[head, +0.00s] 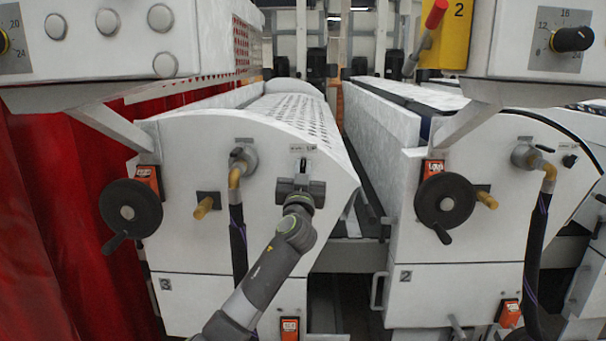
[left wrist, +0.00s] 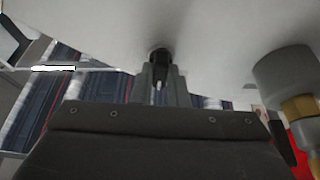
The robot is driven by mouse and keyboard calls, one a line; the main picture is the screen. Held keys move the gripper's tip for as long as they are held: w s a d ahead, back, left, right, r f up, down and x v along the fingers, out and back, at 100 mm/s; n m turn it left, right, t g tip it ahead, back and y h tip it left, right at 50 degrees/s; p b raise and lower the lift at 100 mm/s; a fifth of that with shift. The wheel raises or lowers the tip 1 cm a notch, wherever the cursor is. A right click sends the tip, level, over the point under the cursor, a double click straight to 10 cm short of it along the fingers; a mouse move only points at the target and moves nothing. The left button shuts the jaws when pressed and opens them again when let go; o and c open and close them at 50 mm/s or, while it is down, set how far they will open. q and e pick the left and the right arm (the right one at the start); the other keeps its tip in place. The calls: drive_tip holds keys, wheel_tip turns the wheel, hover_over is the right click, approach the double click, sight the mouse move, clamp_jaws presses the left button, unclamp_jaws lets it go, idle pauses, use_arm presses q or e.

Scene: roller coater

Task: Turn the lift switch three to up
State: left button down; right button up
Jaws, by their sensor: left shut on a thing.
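The lift switch three (head: 303,164) is a small black knob on the white end panel of the left machine, which carries a "3" label. A small label plate sits just above it. My left gripper (head: 302,180) reaches up to it from below, with its fingers around the knob. In the left wrist view the black switch (left wrist: 158,56) shows between the two fingertips of my left gripper (left wrist: 160,75), which is shut on it. The fingers partly hide the switch, and its exact turn is hard to read. My right gripper is not in view.
A black handwheel (head: 130,208) and a yellow-handled valve with a dark hose (head: 238,245) are left of my arm. Machine 2 (head: 445,240) stands at the right, beyond a narrow gap. Control boxes overhang above. A red curtain (head: 50,220) hangs at far left.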

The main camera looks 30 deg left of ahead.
use_arm(q)
drive_tip(key=m+h+p, duration=0.1)
drive_tip(key=m, duration=0.1)
drive_tip(key=m+h+p, duration=0.1)
drive_tip(key=m, duration=0.1)
drive_tip(key=shift+r+m+t, duration=0.15)
drive_tip(key=shift+m+t, duration=0.25)
drive_tip(key=shift+m+h+p, duration=0.7)
drive_tip(key=shift+m+p, duration=0.05)
drive_tip(key=shift+m, duration=0.45)
drive_tip(key=c, duration=1.4)
unclamp_jaws()
drive_tip(key=shift+c, duration=0.2)
drive_tip(key=shift+s+f, duration=0.1)
drive_tip(key=shift+f, duration=0.15)
drive_tip(key=b+v, duration=0.5)
drive_tip(key=v, duration=1.2)
